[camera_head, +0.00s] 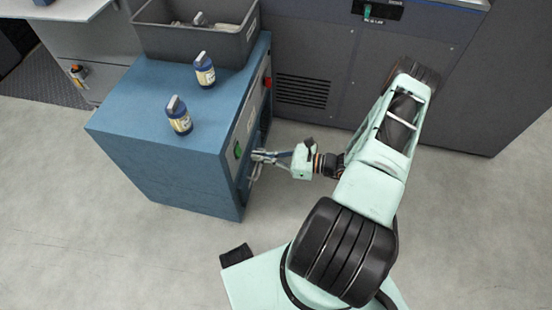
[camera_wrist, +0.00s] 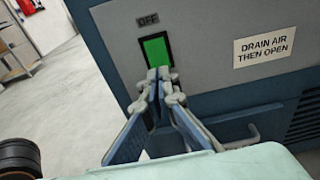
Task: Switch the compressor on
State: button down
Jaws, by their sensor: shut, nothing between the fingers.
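The compressor is a blue cabinet (camera_head: 165,125) with a grey panel (camera_wrist: 205,25) on its side. A green rectangular switch (camera_wrist: 155,49) in a black frame is on that panel; it also shows in the head view (camera_head: 237,149). My gripper (camera_wrist: 159,73) is shut and empty. Its fingertips overlap the lower edge of the switch in the wrist view; I cannot tell whether they touch it. In the head view my gripper (camera_head: 256,156) is close beside the panel.
A sign reading "DRAIN AIR THEN OPEN" (camera_wrist: 265,47) and a grey handle (camera_wrist: 241,139) are right of the switch. A red part (camera_head: 268,82) is farther along. Two bottles (camera_head: 179,117) (camera_head: 205,70) and a grey bin (camera_head: 190,42) stand on top. Floor in front is clear.

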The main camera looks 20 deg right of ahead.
jog(key=shift+x, duration=1.75)
jog(key=shift+f+b, duration=0.1)
jog(key=shift+b, duration=0.3)
jog(key=shift+w+a+y+b, duration=0.15)
jog(key=shift+a+y+b, duration=0.15)
jog(key=shift+b, duration=0.35)
jog(key=shift+f, duration=0.1)
send_near(240, 154)
jog(key=s+d+f, duration=0.2)
jog(key=s+d, duration=0.1)
jog(key=d, duration=0.2)
jog(key=shift+s+d+f, duration=0.15)
jog(key=shift+s+f, duration=0.25)
